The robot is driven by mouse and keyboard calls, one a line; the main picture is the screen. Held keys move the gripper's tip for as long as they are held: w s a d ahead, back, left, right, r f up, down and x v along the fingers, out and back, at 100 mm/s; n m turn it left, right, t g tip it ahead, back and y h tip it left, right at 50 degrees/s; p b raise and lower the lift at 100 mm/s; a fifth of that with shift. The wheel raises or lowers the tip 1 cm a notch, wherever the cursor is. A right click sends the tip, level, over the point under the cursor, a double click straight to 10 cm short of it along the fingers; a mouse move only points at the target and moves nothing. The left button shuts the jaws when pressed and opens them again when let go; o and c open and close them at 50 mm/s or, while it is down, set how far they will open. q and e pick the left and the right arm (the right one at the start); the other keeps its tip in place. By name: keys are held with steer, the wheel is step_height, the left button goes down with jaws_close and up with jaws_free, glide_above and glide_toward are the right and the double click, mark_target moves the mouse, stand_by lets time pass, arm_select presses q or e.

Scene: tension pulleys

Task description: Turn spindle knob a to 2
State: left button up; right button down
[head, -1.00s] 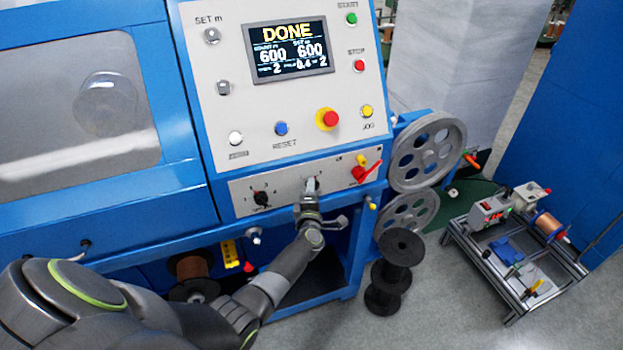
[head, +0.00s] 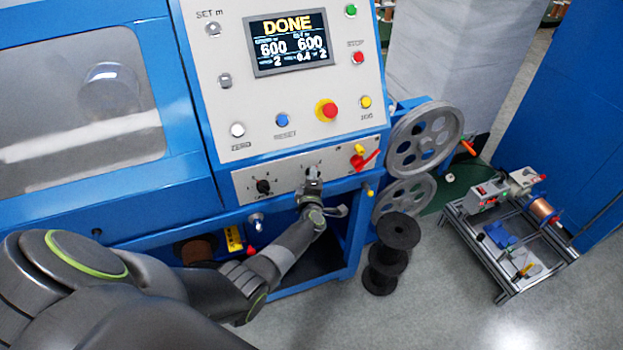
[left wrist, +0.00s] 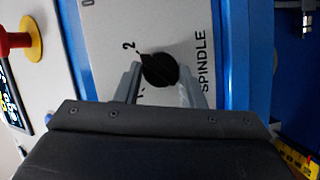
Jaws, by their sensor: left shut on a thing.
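The spindle knob is a round black knob (left wrist: 158,71) on a pale panel (left wrist: 105,35), seen in the left wrist view. The word SPINDLE is printed beside it, and a "2" (left wrist: 129,45) stands at its upper left. A small pointed part of the knob faces the "2" mark. My left gripper (left wrist: 161,75) is shut on the knob, one finger on each side. In the head view my left gripper (head: 313,178) is at the lower control panel and hides the knob. My right gripper is not in view.
A second black knob (head: 263,186) sits to the left on the same panel. A red lever (head: 366,160) is close on the right. The display (head: 290,43) reads DONE. Below are a small tap-like fitting (head: 256,221) and black spools (head: 387,252).

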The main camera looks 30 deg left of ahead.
arm_select(q)
steer(key=o, duration=1)
steer(key=shift+c, duration=0.2)
steer(key=p+v, duration=0.1)
steer(key=v, duration=1.6)
steer(key=shift+p, duration=0.4)
steer(key=shift+s+d, duration=0.15)
